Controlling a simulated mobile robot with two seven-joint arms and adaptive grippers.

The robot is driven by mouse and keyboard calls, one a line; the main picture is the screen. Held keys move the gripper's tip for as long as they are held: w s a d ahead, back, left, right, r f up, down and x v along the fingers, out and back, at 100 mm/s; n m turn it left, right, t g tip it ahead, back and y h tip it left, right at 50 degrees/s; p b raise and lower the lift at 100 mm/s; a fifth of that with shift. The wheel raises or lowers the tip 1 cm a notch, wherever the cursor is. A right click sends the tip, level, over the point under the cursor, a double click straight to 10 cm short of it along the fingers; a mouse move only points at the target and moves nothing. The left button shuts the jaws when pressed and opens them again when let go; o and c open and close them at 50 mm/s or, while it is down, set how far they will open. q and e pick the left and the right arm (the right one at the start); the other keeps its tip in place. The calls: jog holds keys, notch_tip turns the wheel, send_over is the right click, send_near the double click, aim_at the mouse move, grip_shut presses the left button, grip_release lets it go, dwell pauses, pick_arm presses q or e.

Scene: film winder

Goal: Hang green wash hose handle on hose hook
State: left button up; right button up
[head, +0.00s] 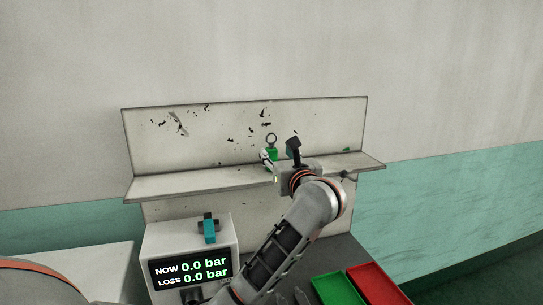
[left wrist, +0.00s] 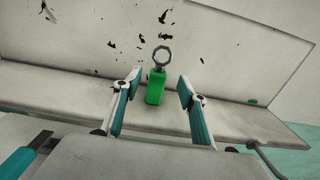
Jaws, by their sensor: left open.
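The green wash hose handle (head: 272,153) stands upright at the shelf, with a grey ring on its top end. It also shows in the left wrist view (left wrist: 155,88), with the ring above it. My left gripper (head: 281,155) is open at the handle. In the left wrist view its two fingers (left wrist: 159,86) stand on either side of the green body, with gaps on both sides. A thin grey curved piece (left wrist: 264,156) at the shelf's right front edge may be the hose hook; I cannot tell for sure.
The pale shelf (head: 185,183) has a scuffed back panel (head: 200,140) behind it. A pressure box (head: 190,246) reading 0.0 bar stands below left. A green tray (head: 337,289) and a red tray (head: 378,284) lie below right. The shelf's left part is clear.

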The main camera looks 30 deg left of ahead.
aim_at(273, 150)
pick_arm(q)
jog(key=p+x, duration=0.1)
jog(key=x, duration=0.5)
jog(key=shift+a+f+p, duration=0.1)
jog(key=shift+p, duration=0.2)
grip_shut()
